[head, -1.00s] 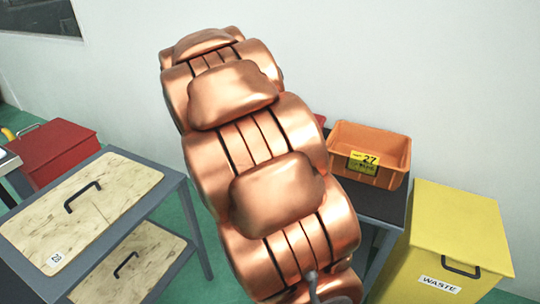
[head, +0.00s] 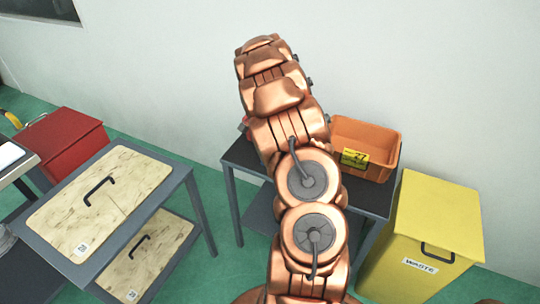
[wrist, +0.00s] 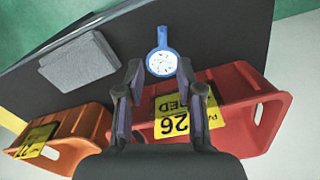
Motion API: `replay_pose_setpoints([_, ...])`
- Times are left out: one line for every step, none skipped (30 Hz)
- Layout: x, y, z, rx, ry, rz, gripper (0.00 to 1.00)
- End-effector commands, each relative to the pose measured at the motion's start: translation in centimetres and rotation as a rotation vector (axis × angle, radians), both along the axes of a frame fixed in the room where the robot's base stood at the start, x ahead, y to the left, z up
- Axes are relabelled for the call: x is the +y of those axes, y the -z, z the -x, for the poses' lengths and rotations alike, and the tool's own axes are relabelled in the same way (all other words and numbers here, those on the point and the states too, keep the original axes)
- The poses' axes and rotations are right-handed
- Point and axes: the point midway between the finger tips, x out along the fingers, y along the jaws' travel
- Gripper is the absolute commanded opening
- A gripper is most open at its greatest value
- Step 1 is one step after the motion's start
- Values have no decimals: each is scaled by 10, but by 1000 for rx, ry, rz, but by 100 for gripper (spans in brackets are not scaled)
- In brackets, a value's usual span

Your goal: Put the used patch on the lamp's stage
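A small blue round piece with a short handle and a white, dark-speckled face (wrist: 161,64) lies on the dark table top (wrist: 225,45) in the wrist view. It may be the used patch; I cannot be sure. My gripper (wrist: 160,76) is open and empty, its fingers pointing towards this piece, one fingertip to each side in the picture. I cannot tell the height between them. In the head view my arm hides the gripper and the piece. I see no lamp or stage in either view.
A red bin marked 26 (wrist: 235,112) and an orange bin marked 27 (wrist: 75,135) stand on the table beside a grey block (wrist: 82,62). The orange bin (head: 378,139) also shows in the head view, near a yellow waste bin (head: 430,215). A wood-topped cart (head: 130,185) stands left.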

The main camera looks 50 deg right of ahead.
Motion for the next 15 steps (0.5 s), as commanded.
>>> replay_pose_setpoints([0, 4, 0, 2, 0, -1, 36])
replay_pose_setpoints([0, 7, 0, 2, 0, -2, 36])
replay_pose_setpoints([1, 12, 0, 3, 0, -2, 36])
replay_pose_setpoints([1, 14, 0, 3, 0, -3, 36])
replay_pose_setpoints([1, 17, 0, 3, 0, -3, 36])
replay_pose_setpoints([1, 20, 0, 2, 0, -2, 36])
replay_pose_setpoints([1, 21, 0, 2, 0, -2, 36])
replay_pose_setpoints([1, 22, 0, 2, -1, -2, 36])
replay_pose_setpoints([1, 23, -1, 1, -1, -1, 36])
replay_pose_setpoints([0, 24, -1, 1, -1, -1, 36])
replay_pose_setpoints([0, 26, -1, 1, -1, -1, 36])
replay_pose_setpoints([0, 29, -1, 1, 0, 0, 36])
replay_pose_setpoints([0, 31, -2, 1, 0, 0, 36])
replay_pose_setpoints([0, 35, -2, 1, 0, 0, 36])
replay_pose_setpoints([0, 39, -2, 2, -1, 0, 36])
